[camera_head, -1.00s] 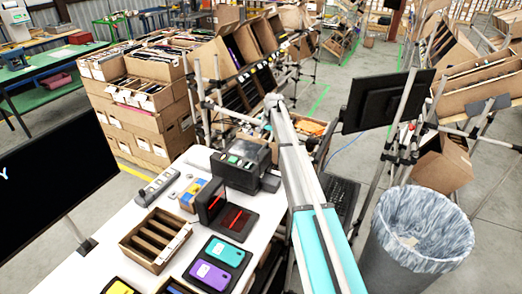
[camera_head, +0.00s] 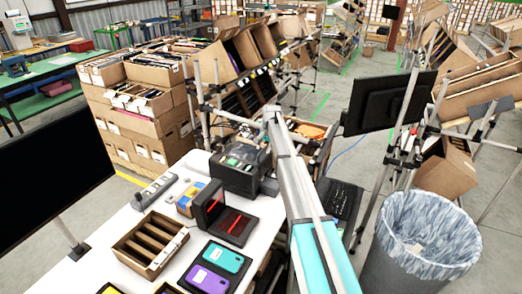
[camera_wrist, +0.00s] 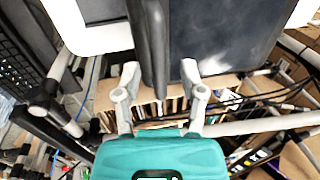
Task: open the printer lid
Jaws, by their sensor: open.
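The printer (camera_head: 240,170) is a dark box with green marks on its top, at the far right corner of the white table (camera_head: 125,222). Its lid looks shut in the head view. My arm reaches past its right side, and my gripper cannot be made out there. In the wrist view my gripper (camera_wrist: 160,78) is open, with two pale fingers on a teal body. A dark upright bar shows between the fingers, and a large dark surface lies beyond. I cannot tell for certain which part of the printer these are, or whether the fingers touch them.
A scanner with red lines (camera_head: 232,225), a divided carton (camera_head: 150,245) and phones (camera_head: 217,262) stand on the table. A black monitor (camera_head: 388,103) on a pole frame and a grey bin (camera_head: 420,245) are right of my arm. Stacked cartons (camera_head: 145,105) stand behind.

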